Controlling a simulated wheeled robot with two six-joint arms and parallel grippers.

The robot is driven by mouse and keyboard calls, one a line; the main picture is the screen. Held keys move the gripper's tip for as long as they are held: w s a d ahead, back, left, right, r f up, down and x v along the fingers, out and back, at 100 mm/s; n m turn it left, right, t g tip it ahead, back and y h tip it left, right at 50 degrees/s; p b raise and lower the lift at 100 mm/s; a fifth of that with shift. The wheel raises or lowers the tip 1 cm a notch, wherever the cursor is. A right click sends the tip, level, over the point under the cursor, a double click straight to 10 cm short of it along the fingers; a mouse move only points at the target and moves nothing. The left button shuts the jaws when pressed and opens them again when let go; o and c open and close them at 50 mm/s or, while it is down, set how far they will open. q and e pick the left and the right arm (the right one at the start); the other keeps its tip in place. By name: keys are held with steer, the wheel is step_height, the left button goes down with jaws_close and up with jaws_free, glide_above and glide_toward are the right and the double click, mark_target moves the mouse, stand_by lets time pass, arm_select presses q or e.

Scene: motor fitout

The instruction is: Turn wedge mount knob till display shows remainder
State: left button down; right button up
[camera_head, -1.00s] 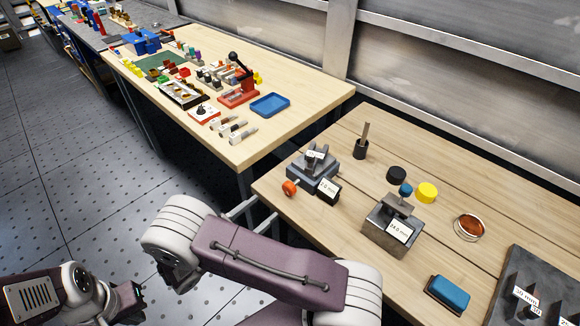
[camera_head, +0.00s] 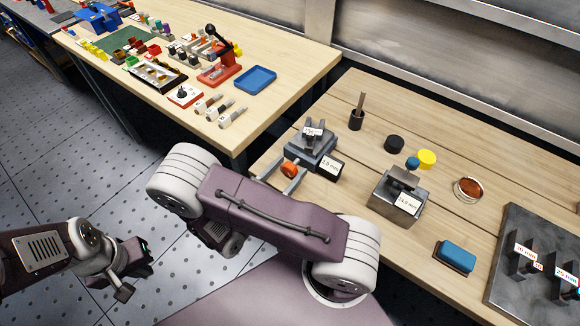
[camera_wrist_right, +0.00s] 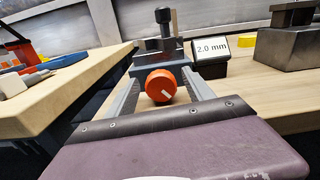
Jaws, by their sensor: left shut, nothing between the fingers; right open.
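The wedge mount (camera_head: 310,147) is a grey metal block near the left edge of the near table. Its orange knob (camera_head: 290,169) faces me and shows a white mark in the right wrist view (camera_wrist_right: 161,86). A black display (camera_head: 329,165) beside it reads 2.0 mm, also in the right wrist view (camera_wrist_right: 210,50). My right gripper (camera_head: 284,173) is open, with one finger on each side of the knob; I cannot tell whether they touch it. My left gripper (camera_head: 142,262) is shut and empty, low over the floor at the left.
A second grey block (camera_head: 398,196) with a 14.0 mm label stands to the right. A black cup with a rod (camera_head: 356,115), a black disc (camera_head: 394,144), a yellow cylinder (camera_head: 427,159), a copper coil (camera_head: 467,189) and a blue-topped block (camera_head: 455,256) are around it. A dark plate (camera_head: 510,285) lies at the right.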

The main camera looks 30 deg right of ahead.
steer(key=shift+w+d, duration=0.2)
steer(key=shift+d, duration=0.25)
jaws_close()
steer(key=m, duration=0.5)
steer(key=shift+s+m, duration=0.1)
steer(key=shift+m, duration=0.2)
jaws_free()
